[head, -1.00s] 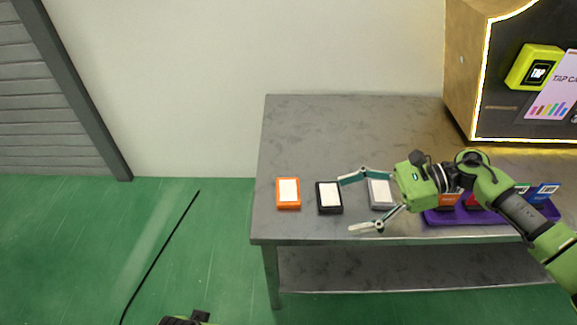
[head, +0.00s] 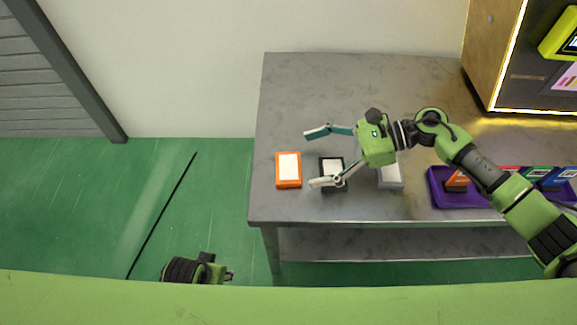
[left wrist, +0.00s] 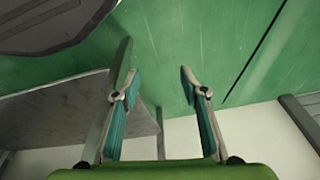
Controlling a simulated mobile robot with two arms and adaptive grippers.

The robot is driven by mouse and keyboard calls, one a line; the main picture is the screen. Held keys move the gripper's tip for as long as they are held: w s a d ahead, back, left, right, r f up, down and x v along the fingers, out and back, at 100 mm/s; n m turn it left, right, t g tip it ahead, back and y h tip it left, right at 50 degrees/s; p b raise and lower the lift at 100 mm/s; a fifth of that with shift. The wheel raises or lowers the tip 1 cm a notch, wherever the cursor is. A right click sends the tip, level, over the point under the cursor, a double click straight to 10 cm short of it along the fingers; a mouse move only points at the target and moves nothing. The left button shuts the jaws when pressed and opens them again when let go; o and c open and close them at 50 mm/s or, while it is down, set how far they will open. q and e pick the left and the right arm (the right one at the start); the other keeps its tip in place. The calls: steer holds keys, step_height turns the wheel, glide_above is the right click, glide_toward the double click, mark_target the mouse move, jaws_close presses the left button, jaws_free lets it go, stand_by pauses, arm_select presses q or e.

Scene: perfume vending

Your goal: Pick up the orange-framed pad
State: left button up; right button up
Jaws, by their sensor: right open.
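The orange-framed pad (head: 288,168), with a white face, lies flat near the left end of the grey table (head: 350,85). My right gripper (head: 315,158) is open and empty, its fingers pointing left. Its fingertips stop a little to the right of the orange-framed pad, one finger farther back than the other. The near finger overlaps the black-framed pad (head: 332,164) in the picture. My left gripper (left wrist: 155,85) is open and empty in the left wrist view, above the green floor.
A grey-framed pad (head: 391,174) lies right of the black one, partly hidden by my right gripper. A purple tray (head: 437,199) with several coloured boxes stands farther right. A lit wooden machine (head: 490,55) stands at the back right. The table's left rear is clear.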

mark_target(288, 166)
steer(key=x, duration=0.4)
steer(key=shift+s+a, duration=0.25)
steer(key=shift+s, duration=0.1)
steer(key=shift+a+f, duration=0.2)
steer(key=shift+a, duration=0.05)
arm_select(q)
steer(key=shift+s+f, duration=0.25)
steer(key=shift+f, duration=0.6)
arm_select(e)
steer(key=shift+c, duration=0.4)
steer(key=c, duration=1)
arm_select(q)
steer(key=shift+w+r, duration=0.1)
arm_select(e)
steer(key=shift+r, duration=0.1)
